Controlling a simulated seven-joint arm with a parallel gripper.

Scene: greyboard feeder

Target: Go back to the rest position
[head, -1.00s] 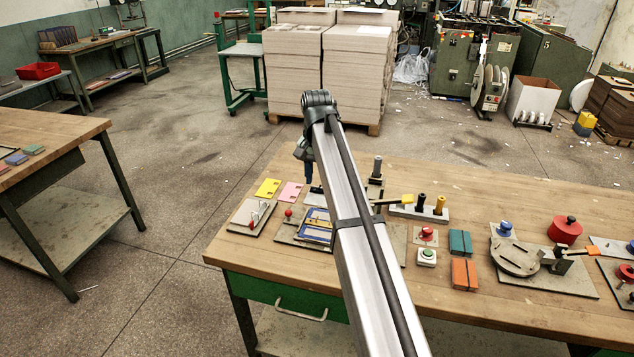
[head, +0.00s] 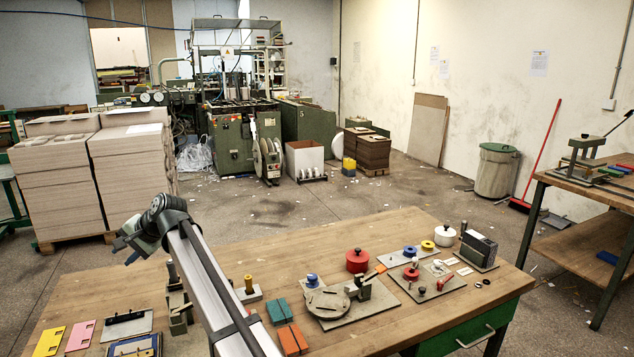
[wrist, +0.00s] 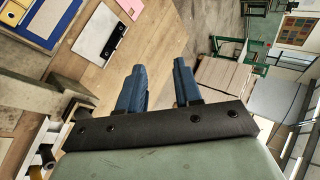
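My gripper (wrist: 158,75) shows two blue fingers standing apart with nothing between them in the wrist view. In the head view my gripper (head: 131,257) is at the end of my raised arm, above the far left part of the workbench (head: 400,230). The fingers point over the bench's far edge and the floor in the wrist view, clear of any object.
A yellow card (head: 49,341), a pink card (head: 80,335) and a grey plate (head: 127,326) lie at the bench's left. A red pot (head: 358,260), a round grey fixture (head: 328,302) and a white pot (head: 445,236) stand to the right. Cardboard stacks (head: 130,165) stand behind.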

